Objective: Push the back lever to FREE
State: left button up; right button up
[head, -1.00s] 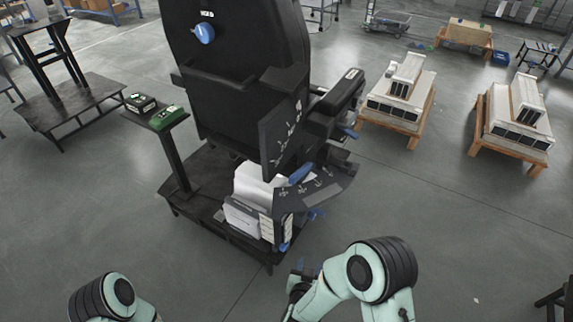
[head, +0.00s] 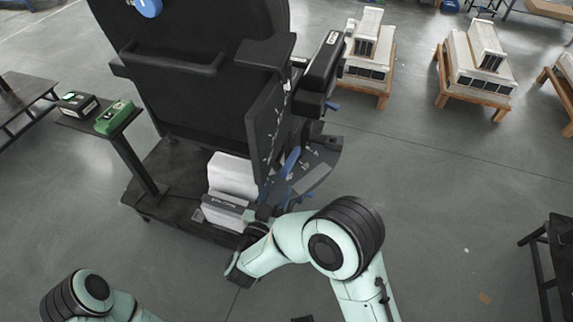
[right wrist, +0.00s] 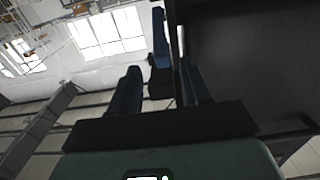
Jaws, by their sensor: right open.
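A big black seat-like unit (head: 200,95) stands ahead. On its right side is a dark marked panel (head: 268,120) and a curved plate (head: 318,172) with small white marks, too small to read. A blue lever (head: 290,161) rises beside the plate; I cannot tell for certain that it is the back lever. My right gripper (head: 274,192) is close to it, partly hidden by my wrist. In the right wrist view my right gripper (right wrist: 160,90) is open, with a blue piece (right wrist: 158,38) beyond and between its fingers; contact is unclear. My left gripper is out of view.
Another blue lever (head: 333,105) sticks out under the black armrest (head: 322,60). White boxes (head: 232,175) sit on the unit's base. A side stand (head: 130,150) carries a green box (head: 114,116). Open floor lies to the right.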

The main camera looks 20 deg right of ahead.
aim_at(292, 158)
jog(key=x, duration=0.9)
jog(key=shift+w+d, duration=0.1)
jog(key=shift+w, duration=0.1)
grip_shut()
